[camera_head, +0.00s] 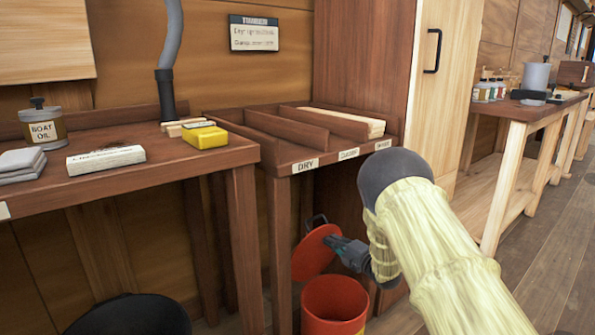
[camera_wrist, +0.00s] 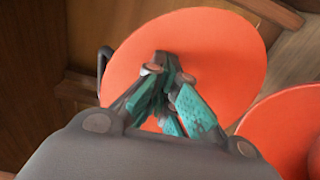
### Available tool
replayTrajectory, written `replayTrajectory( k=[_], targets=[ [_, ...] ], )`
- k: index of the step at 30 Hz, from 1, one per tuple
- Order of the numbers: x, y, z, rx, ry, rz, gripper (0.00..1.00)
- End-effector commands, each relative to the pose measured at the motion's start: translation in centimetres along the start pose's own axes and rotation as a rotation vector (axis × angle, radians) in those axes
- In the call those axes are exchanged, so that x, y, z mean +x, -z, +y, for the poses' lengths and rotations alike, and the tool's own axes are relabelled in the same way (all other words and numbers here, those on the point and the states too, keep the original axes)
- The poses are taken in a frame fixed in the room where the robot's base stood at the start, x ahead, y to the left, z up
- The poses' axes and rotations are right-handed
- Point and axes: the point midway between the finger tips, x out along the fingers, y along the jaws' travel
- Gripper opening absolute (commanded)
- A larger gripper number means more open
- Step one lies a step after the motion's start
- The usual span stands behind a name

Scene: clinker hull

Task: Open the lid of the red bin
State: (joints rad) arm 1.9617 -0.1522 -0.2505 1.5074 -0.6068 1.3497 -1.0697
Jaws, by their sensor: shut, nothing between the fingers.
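The red bin (camera_head: 335,308) stands on the floor under the front of the divided tray bench. Its round red lid (camera_head: 312,252) is raised and tilted up steeply at the back of the bin, with a dark handle at its upper edge. The bin's mouth shows open in front of it. My gripper (camera_head: 335,243) is shut and empty at the right side of the lid's face. In the wrist view the shut fingers (camera_wrist: 168,75) lie in front of the lid (camera_wrist: 225,50). I cannot tell whether they touch it. Part of the bin (camera_wrist: 285,125) shows at the right.
A black tub (camera_head: 130,315) stands on the floor at the left. The bench with labelled trays (camera_head: 305,165) overhangs the bin, and its leg (camera_head: 281,250) stands just left of it. A tall wooden cabinet (camera_head: 440,80) rises behind my arm. Open floor lies at the right.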

Motion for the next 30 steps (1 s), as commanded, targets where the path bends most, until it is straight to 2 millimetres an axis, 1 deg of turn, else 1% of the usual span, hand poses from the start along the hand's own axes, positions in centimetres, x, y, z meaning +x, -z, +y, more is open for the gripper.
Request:
replayTrajectory(
  k=[1,2,5,7,30],
  targets=[
    [0.4,0.0,0.1,-0.001,-0.001,0.001,0.0],
    [0.4,0.0,0.1,0.0,0.0,0.0,0.0],
    [0.1,0.0,0.2,0.0,0.0,-0.001,0.0],
    [-0.5,0.0,0.4,0.0,0.0,0.0,0.0],
    [-9.0,0.0,1.1,0.0,0.001,0.0,0.0]
  ],
)
